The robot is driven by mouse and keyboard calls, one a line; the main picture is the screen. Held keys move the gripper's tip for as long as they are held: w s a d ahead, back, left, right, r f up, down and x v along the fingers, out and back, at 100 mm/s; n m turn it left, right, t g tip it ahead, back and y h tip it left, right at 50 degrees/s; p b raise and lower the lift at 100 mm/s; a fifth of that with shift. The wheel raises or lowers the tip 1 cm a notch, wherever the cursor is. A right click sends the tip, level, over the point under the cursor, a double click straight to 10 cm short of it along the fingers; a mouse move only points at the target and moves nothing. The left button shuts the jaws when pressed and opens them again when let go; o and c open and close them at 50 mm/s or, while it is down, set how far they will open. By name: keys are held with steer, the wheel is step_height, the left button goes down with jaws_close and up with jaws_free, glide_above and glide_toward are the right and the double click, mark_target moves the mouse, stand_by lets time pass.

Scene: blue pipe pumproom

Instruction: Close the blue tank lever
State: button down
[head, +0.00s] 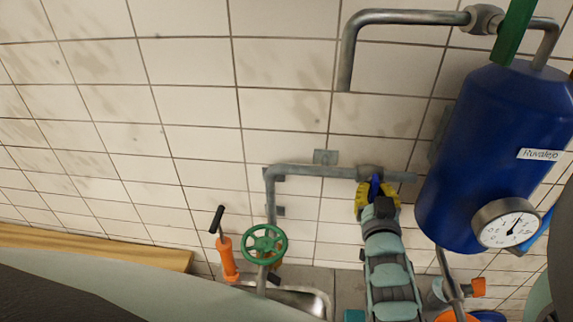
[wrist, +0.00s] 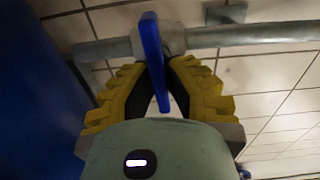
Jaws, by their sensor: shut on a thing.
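A blue lever (wrist: 151,52) sits on a valve in the grey wall pipe. In the wrist view it stands out from the pipe and runs down between the yellow fingers of my gripper (wrist: 157,82), which are shut on it. In the head view my gripper (head: 377,196) is at the pipe valve (head: 370,172), just left of the blue tank (head: 490,150). Only a small part of the blue lever (head: 375,186) shows there, and the fingers hide the rest.
A round gauge (head: 506,223) sticks out from the tank. A green handwheel (head: 263,244) and an orange pump (head: 227,257) stand to the left. A green lever (head: 514,30) is above the tank. Tiled wall fills the left and middle.

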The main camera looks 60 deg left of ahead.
steer(key=shift+f+m+b, duration=0.1)
steer(key=shift+m+b, duration=0.2)
steer(key=shift+b, duration=0.45)
steer(key=c, duration=1)
jaws_free()
steer(key=v, duration=0.7)
steer(key=shift+s+d, duration=0.15)
steer(key=shift+s, duration=0.05)
